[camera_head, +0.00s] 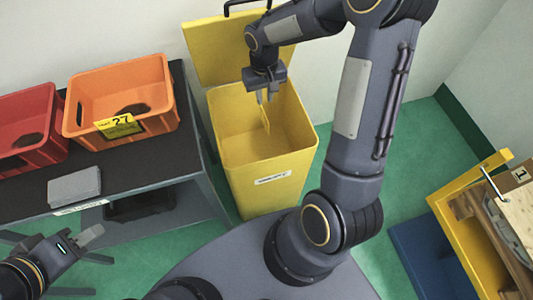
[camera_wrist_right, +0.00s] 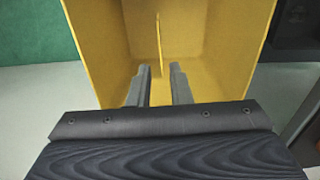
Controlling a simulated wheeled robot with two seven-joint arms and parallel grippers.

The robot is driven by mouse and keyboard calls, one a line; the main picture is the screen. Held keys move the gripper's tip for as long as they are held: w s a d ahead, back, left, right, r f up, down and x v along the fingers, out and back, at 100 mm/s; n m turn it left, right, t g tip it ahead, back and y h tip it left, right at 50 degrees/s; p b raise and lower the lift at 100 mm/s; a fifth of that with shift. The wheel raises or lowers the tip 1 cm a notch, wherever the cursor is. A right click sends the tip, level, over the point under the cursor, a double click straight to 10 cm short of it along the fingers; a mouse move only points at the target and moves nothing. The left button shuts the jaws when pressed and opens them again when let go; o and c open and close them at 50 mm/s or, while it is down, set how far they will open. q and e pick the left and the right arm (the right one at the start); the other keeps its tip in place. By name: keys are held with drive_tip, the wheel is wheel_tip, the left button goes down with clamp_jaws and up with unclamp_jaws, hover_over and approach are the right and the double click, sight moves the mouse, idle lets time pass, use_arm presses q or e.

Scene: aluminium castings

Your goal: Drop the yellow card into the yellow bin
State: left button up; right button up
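The yellow bin (camera_head: 230,150) stands on the floor with its lid (camera_head: 212,50) raised against the wall. My right gripper (camera_head: 264,96) points down over the bin's opening. In the right wrist view its two fingers (camera_wrist_right: 160,68) are apart. The thin yellow card (camera_head: 265,118) is just below the fingers, inside the bin's outline. The right wrist view shows the card (camera_wrist_right: 158,40) nearly edge-on, between and beyond the fingertips, with gaps on both sides. My left gripper (camera_head: 90,237) is at the lower left, away from the bin; its finger opening is not clear.
A dark table to the left of the bin holds a red crate (camera_head: 45,150), an orange crate (camera_head: 80,125) with a yellow tag marked 27 (camera_head: 119,125), and a grey block (camera_head: 75,187). A yellow-framed stand (camera_head: 465,245) is at the right. Green floor lies between it and the bin.

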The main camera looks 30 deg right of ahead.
drive_tip(key=shift+o, duration=0.7)
drive_tip(key=shift+r, duration=0.1)
wheel_tip(320, 180, up, 8)
drive_tip(key=p, duration=0.1)
drive_tip(key=shift+f, duration=0.2)
drive_tip(key=s+a+r+t+y+p, duration=0.2)
drive_tip(key=s+r+p, duration=0.4)
drive_tip(key=s+r, duration=0.6)
drive_tip(key=s+a+r+t+y+p, duration=0.1)
drive_tip(key=s+a+r+t+p, duration=0.2)
drive_tip(key=s, duration=0.7)
wheel_tip(320, 180, up, 4)
drive_tip(key=shift+a+r+n+t+y+p, duration=0.1)
drive_tip(key=shift+a+n+t+y+p, duration=0.25)
drive_tip(key=shift+a+p, duration=0.85)
